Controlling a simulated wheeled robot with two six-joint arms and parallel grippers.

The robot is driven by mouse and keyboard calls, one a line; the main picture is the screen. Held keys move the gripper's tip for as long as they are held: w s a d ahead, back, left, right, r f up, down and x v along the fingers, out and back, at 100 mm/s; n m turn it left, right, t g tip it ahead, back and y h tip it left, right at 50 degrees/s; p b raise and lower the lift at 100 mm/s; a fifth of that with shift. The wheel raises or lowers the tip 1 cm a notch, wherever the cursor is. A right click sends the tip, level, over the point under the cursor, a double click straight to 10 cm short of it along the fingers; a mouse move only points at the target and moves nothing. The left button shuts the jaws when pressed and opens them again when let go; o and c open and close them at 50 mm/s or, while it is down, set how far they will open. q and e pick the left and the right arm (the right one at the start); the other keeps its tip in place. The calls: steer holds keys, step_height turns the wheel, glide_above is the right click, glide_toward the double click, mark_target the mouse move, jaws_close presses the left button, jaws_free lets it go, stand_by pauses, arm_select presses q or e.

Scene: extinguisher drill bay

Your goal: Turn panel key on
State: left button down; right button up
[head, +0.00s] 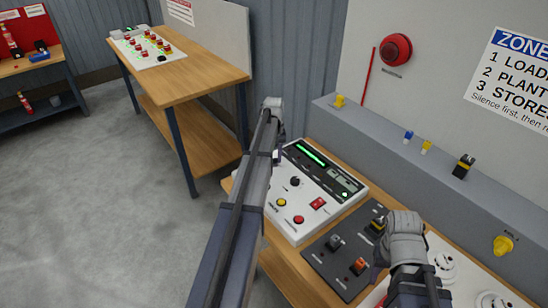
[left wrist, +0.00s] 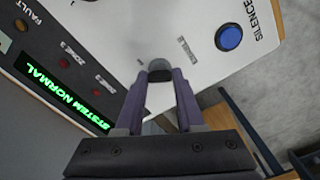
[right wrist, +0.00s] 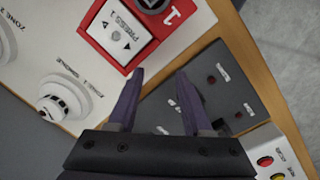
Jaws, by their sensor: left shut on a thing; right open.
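The white control panel (head: 325,205) sits on the bench, its green display lit; in the left wrist view the display reads "SYSTEM NORMAL" (left wrist: 62,92). My left gripper (head: 277,157) is at the panel's far left edge. In the left wrist view its fingers (left wrist: 160,82) are shut on the grey, round-topped panel key (left wrist: 159,65). In the head view the key is hidden by my arm and gripper. My right gripper (right wrist: 160,72) is open and empty above the dark switch module (right wrist: 215,95).
A blue SILENCE button (left wrist: 229,38) is near the key. A red call point (right wrist: 125,35) and white detectors (right wrist: 62,98) are close to my right gripper. A grey ledge (head: 430,165) with small coloured pieces runs behind the bench. Another table (head: 190,75) stands at the back left.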

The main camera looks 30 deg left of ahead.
mark_target(274, 159)
arm_select(q)
steer(key=m, duration=0.5)
steer(key=shift+m, duration=0.3)
stand_by(0.4)
steer(key=c, duration=0.5)
jaws_free()
step_height(274, 159, up, 8)
steer(key=p, duration=0.8)
steer(key=shift+f, duration=0.1)
arm_select(e)
step_height(274, 159, up, 8)
steer(key=shift+f, duration=0.15)
